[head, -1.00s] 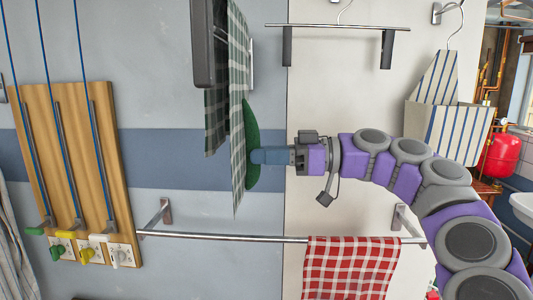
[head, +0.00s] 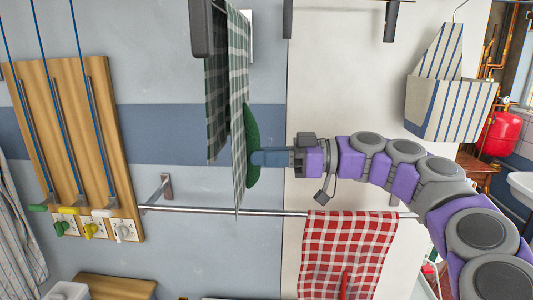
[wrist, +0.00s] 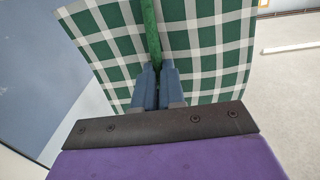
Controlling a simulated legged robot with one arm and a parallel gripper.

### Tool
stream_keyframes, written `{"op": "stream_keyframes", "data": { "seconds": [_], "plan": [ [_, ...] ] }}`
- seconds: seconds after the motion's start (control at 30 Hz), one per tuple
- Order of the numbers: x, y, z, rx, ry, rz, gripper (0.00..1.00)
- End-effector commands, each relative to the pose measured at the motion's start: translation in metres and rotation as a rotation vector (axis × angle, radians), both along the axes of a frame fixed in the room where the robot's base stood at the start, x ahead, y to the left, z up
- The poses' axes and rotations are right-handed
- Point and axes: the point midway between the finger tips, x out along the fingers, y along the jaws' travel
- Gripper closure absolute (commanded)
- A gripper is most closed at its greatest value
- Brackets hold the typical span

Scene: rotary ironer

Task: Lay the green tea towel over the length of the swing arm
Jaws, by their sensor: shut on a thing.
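The green tea towel (head: 237,100) is green-and-white checked and hangs in two layers at the top centre of the head view. My gripper (head: 256,157) reaches in from the right and is shut on a plain green ridge (head: 251,130) at the towel's right face. In the wrist view the ridge (wrist: 151,35) stands between the fingers (wrist: 158,72), with the checked cloth (wrist: 205,50) spread behind it. A dark grey bar (head: 201,28), which looks like the swing arm, is just left of the towel. Its upper part is cut off, and I cannot tell how the towel rests on it.
A wall rail (head: 240,211) runs below my gripper, with a red checked towel (head: 345,250) over it. A wooden board (head: 75,140) with cords and coloured cleats is at left. A striped bag (head: 450,100) hangs at right.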

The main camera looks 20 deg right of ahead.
Motion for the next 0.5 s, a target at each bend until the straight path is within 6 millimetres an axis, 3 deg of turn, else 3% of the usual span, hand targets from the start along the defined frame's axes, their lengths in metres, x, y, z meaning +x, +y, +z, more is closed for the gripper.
{"op": "stream_keyframes", "data": {
  "seconds": [0.5],
  "plan": [
    [0.0,-0.0003,-0.0031,0.0,0.0,-0.001,1.0]
  ]
}}
